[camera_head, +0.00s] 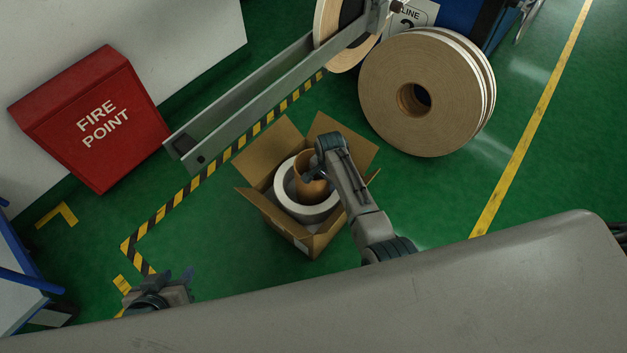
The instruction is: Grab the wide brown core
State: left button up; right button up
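The wide brown core (309,190) is a brown-orange tube standing in an open cardboard box (311,242) on the floor. A white ring-shaped roll (290,207) lies around it in the box. My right gripper (314,172) reaches down over the box at the core's upper rim. My wrist hides part of the core and most of the fingers, so I cannot tell whether they are shut on it. My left gripper (158,284) is low at the left, away from the box, with its fingers apart and nothing between them.
Large tan tape rolls (385,105) stand behind the box at the right. A grey metal beam (250,100) reaches over the floor at the upper left. A red fire point box (92,115) is by the wall. Open green floor (215,240) lies left of the box.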

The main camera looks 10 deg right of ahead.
grip_shut()
dwell(1.2)
